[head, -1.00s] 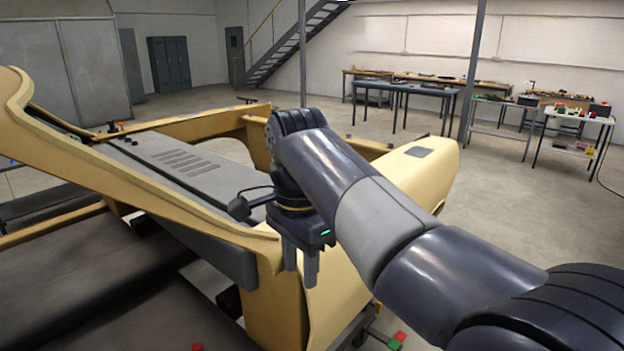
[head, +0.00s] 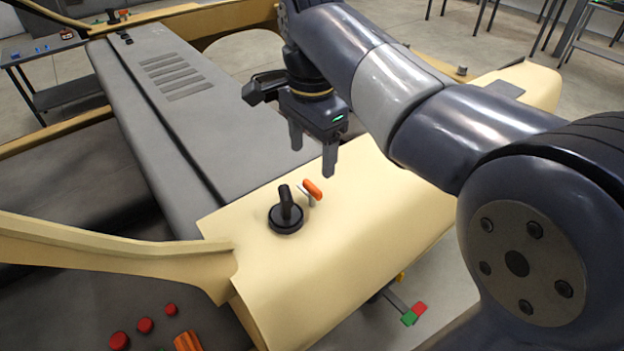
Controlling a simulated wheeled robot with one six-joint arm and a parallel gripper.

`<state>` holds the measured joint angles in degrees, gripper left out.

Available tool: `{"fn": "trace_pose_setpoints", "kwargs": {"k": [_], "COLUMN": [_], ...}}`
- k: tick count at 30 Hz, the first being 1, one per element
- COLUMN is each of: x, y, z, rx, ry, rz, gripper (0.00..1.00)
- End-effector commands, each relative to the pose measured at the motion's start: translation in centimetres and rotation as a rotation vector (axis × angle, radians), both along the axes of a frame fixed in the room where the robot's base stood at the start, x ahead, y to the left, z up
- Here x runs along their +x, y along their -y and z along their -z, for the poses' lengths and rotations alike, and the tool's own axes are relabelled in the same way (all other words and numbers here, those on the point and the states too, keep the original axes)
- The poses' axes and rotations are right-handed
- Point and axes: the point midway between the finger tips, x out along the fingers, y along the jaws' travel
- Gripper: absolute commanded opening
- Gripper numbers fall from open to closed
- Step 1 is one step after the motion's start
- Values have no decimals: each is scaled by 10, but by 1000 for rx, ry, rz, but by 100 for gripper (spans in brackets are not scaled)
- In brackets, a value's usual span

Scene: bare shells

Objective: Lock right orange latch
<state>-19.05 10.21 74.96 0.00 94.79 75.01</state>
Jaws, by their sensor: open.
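An orange latch (head: 313,189) with a short pale metal stem stands on the tan body shell (head: 345,230) in the middle of the head view. A black knob with an upright handle (head: 286,215) stands just left of it on the same panel. My gripper (head: 313,163) points down above and beyond the latch. Its two fingers are apart with nothing between them, and it looks clear of the latch. No other orange latch can be made out on this panel.
Red buttons (head: 145,325) and an orange part (head: 187,341) sit at the lower left. A red and green piece (head: 413,314) sticks out below the panel. A grey vented cover (head: 165,110) lies left of my gripper. A side table (head: 60,75) stands at the far left.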

Motion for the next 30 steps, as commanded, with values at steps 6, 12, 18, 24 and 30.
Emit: {"fn": "trace_pose_setpoints", "kwargs": {"k": [6, 12, 18, 24, 30], "x": [-1, -1, 0, 0, 0], "y": [0, 0, 0, 0, 0], "z": [44, 69, 77, 77, 77], "rx": [-2, 0, 0, 0, -1], "ry": [-5, -2, 0, 0, -1], "rz": [0, 0, 0, 0, 0], "gripper": [67, 67, 67, 67, 51]}}
